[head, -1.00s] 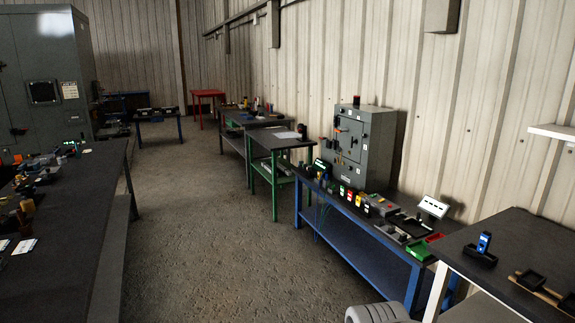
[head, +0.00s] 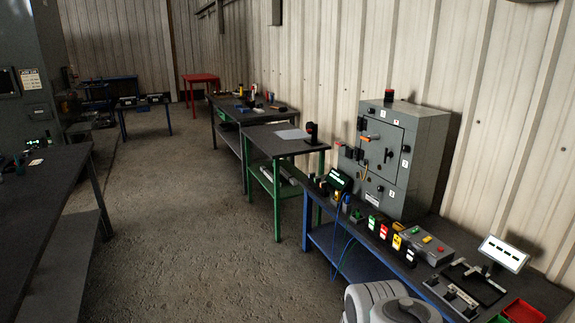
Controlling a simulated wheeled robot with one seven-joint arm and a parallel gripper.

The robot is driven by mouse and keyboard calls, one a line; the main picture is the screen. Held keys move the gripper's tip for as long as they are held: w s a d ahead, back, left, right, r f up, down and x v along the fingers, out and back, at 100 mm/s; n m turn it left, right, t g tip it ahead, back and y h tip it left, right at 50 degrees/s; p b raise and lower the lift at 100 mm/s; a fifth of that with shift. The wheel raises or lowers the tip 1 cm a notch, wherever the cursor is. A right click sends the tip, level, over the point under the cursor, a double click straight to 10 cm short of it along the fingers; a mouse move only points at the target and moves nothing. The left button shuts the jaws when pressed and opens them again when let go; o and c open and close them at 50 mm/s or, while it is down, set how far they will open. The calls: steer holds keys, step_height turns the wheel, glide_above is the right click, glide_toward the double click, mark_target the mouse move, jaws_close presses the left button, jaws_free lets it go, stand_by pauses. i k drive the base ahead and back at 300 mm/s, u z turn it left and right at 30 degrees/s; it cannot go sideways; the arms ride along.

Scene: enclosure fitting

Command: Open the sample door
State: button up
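A grey enclosure cabinet (head: 405,150) stands on the blue-legged bench at the right, against the wall. Its front carries a door panel (head: 380,148) that looks shut, with a dark handle on it, an orange-red item near its top left and a red beacon on the cabinet's top. No label reading "sample" can be made out, so I cannot tell whether this is the sample door. A grey rounded part of my arm (head: 385,303) shows at the bottom edge. My gripper is not in view.
The blue bench (head: 345,262) holds coloured tags, a grey button box (head: 426,243), a tilted white display (head: 503,252) and a red tray (head: 524,312). A green-legged table (head: 290,150) stands beyond. A dark table (head: 45,200) is at left. The floor (head: 200,220) between is clear.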

mark_target(382, 135)
steer(key=i, duration=3.2)
steer(key=u, duration=0.4)
